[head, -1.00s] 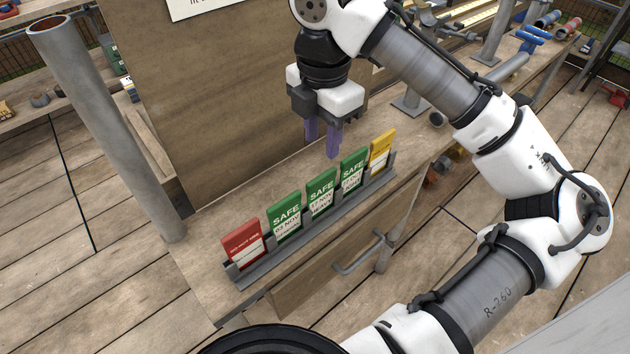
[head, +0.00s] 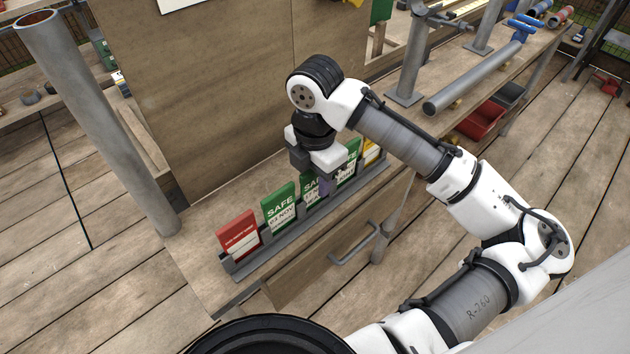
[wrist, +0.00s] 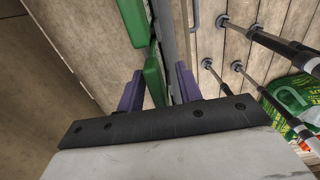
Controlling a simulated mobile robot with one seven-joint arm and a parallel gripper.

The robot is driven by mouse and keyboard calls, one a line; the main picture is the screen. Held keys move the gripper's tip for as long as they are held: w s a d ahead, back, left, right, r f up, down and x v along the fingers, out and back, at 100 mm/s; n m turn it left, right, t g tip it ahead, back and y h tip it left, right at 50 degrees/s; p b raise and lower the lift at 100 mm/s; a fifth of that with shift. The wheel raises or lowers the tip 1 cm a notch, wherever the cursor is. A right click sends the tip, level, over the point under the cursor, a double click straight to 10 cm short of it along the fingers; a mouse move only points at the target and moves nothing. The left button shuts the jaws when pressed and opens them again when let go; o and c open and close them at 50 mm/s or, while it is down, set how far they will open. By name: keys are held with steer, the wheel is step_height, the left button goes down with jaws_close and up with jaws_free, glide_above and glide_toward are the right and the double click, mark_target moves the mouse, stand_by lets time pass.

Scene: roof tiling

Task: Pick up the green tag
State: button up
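Green "SAFE" tags stand upright in a grey rack (head: 247,267) on the wooden bench. The left green tag (head: 280,211) is in clear view, and the middle green tag (head: 309,190) and right green tag (head: 350,160) are partly covered by my gripper (head: 325,186). A gap shows on the right finger's side. Another green edge (wrist: 132,22) lies beyond.
A red tag (head: 238,234) stands at the rack's left end and a yellow tag (head: 371,154) at its right. A wooden board (head: 215,95) rises behind. A grey pipe (head: 105,130) stands at left. A drawer handle (head: 353,247) juts from the bench front.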

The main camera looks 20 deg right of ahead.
steer(key=shift+f, duration=0.2)
jaws_close()
steer(key=shift+r, duration=0.1)
step_height(320, 180, up, 20)
steer(key=shift+p, duration=0.35)
stand_by(0.4)
